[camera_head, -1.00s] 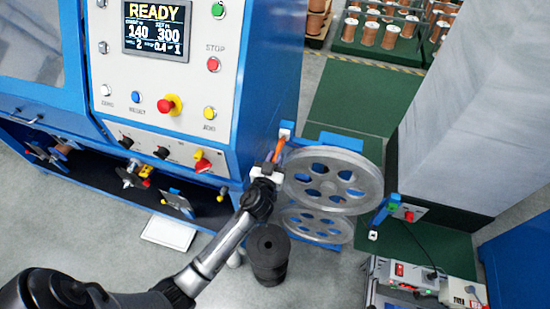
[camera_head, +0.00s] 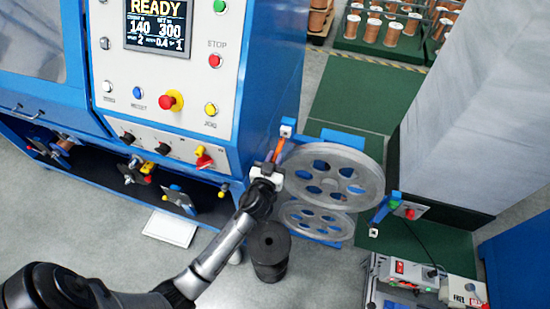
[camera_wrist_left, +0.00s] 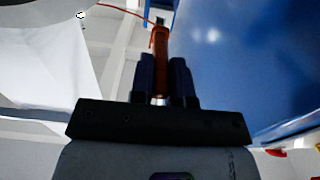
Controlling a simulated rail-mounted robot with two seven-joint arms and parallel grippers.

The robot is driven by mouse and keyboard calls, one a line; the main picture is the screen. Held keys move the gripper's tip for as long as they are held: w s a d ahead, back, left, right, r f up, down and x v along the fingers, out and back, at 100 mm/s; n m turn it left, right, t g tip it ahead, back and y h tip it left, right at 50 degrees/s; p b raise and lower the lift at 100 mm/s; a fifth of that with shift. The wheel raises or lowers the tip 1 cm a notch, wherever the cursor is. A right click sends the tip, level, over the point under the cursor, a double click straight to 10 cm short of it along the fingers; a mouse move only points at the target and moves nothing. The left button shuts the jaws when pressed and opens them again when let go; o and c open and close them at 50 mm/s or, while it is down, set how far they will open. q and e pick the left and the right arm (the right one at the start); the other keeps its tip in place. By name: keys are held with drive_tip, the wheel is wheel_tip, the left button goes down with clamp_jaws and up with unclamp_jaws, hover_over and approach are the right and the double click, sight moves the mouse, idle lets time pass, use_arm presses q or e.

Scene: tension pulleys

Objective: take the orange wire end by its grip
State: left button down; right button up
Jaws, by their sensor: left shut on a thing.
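The orange wire end's grip (camera_head: 279,149) shows as a short orange piece just beyond the fingers of my left gripper (camera_head: 270,170), beside the blue machine's right side and the upper pulley (camera_head: 334,178). In the left wrist view the orange grip (camera_wrist_left: 159,45) stands between the two dark fingers of the left gripper (camera_wrist_left: 167,75), which is shut on it. A thin red-orange wire (camera_wrist_left: 122,9) runs off from near its tip to the upper left. My right gripper is not in view.
A lower pulley (camera_head: 316,221) sits below the upper one. A dark stacked cylinder (camera_head: 268,250) stands on the floor near my left forearm. The blue machine with its control panel (camera_head: 170,70) is close on the left. A small equipment cart (camera_head: 410,275) stands at lower right.

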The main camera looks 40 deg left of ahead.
use_arm(q)
drive_tip(key=shift+s, duration=0.2)
drive_tip(key=shift+s+d, duration=0.25)
drive_tip(key=shift+s, duration=0.15)
idle(0.3)
